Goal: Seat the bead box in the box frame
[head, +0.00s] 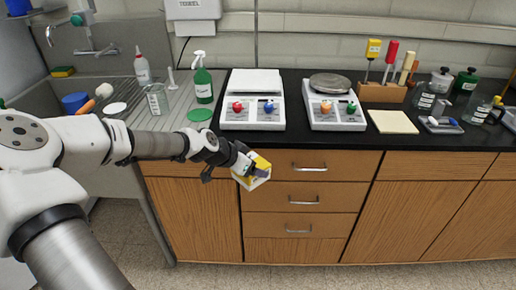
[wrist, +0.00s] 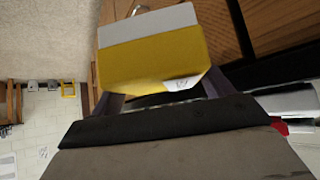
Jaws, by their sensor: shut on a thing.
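My gripper (head: 246,171) is shut on a yellow and white box (head: 257,166), which I take to be the bead box. It holds the box tilted, in front of the wooden drawers and below the front edge of the counter. In the wrist view the box (wrist: 152,60) sits between the two dark fingers, its yellow face with a white band towards the camera. I cannot make out a box frame with certainty in either view.
Two scales (head: 252,113) (head: 335,116) carrying coloured knobs stand on the black counter (head: 290,142). A green spray bottle (head: 203,85) stands left of them. A yellow pad (head: 392,122) and tool block (head: 382,92) are at right. A small yellow square outline (wrist: 68,83) shows far off.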

